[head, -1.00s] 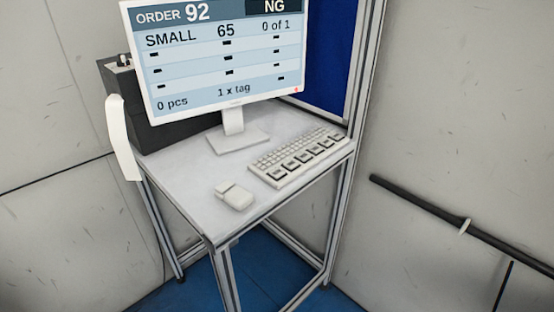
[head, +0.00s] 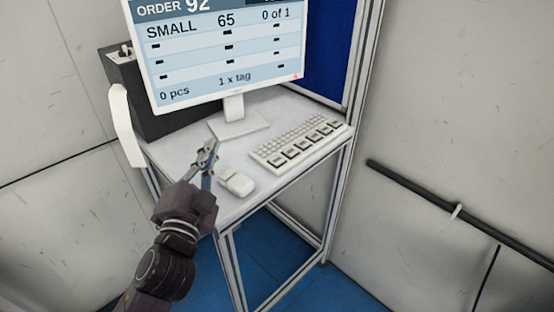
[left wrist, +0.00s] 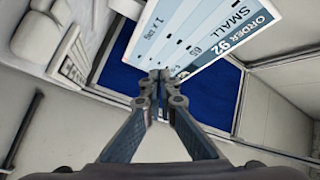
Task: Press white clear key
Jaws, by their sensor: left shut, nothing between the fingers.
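A white keyboard (head: 290,141) lies on the small white table (head: 192,156), with a front row of larger, dark-edged keys (head: 305,145). The key labels are too small to read, so I cannot tell which is the clear key. My left gripper (head: 209,150) is shut and empty, above the table to the left of the keyboard and apart from it. In the left wrist view its fingertips (left wrist: 160,75) meet, with the monitor screen behind them. My right gripper is not in view.
A white mouse (head: 237,184) lies in front of the keyboard, close to my left gripper. A monitor (head: 228,63) on a stand (head: 237,127) is at the back, showing order 92. A dark box (head: 150,110) stands at left. A metal post (head: 360,60) rises at right.

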